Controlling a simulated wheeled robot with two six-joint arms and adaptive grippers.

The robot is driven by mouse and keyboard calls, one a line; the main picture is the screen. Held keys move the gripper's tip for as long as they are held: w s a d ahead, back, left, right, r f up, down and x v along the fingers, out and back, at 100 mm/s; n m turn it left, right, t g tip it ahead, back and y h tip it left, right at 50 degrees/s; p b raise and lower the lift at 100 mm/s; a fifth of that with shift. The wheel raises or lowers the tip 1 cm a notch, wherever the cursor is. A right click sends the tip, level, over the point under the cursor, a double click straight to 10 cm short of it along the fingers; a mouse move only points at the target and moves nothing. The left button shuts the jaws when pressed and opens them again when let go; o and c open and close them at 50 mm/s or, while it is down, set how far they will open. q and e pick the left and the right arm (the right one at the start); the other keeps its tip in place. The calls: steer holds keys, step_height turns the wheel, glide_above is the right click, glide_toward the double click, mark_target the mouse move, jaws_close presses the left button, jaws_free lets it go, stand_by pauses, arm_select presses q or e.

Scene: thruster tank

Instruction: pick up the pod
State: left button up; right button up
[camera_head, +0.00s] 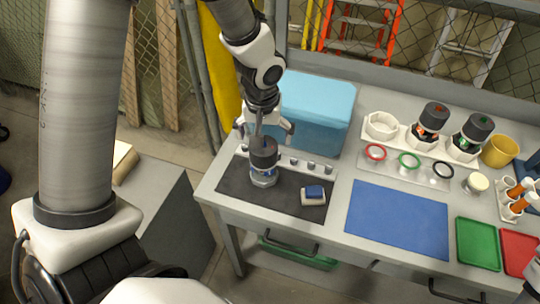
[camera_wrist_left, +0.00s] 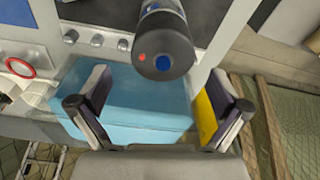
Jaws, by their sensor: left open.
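The pod (camera_head: 264,155) is a dark-capped cylinder with a pale lower part. It stands upright on the black mat at the left of the bench. In the left wrist view its dark cap (camera_wrist_left: 163,45) shows from above, with a blue disc and a small red dot. My left gripper (camera_head: 266,134) is open, with its fingers spread just above and behind the pod. In the wrist view the fingers of the left gripper (camera_wrist_left: 160,108) are apart, with the pod beyond the gap and nothing held. My right gripper does not show clearly.
A blue cooler box (camera_head: 316,100) stands close behind the gripper. A sponge-like block (camera_head: 314,195) lies right of the pod. Two similar capped pods, red-marked (camera_head: 433,115) and green-marked (camera_head: 475,128), stand at the back right. The blue mat (camera_head: 398,218) is clear.

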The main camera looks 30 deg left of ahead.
mark_target(263, 150)
arm_select(q)
steer(key=shift+s+a+f, duration=0.1)
steer(key=shift+s+f, duration=0.85)
steer(key=shift+f, duration=0.15)
steer(key=w+f, duration=0.2)
steer(key=f, duration=0.1)
steer(key=shift+w+f, duration=0.15)
steer(key=shift+w, duration=0.15)
steer(key=shift+s, duration=0.1)
steer(key=shift+s+r, duration=0.3)
steer(key=c, duration=0.4)
steer(key=shift+s+r, duration=0.1)
steer(key=shift+s, duration=0.1)
steer(key=c, duration=1.2)
steer(key=shift+w, duration=0.1)
steer(key=shift+c, duration=1.1)
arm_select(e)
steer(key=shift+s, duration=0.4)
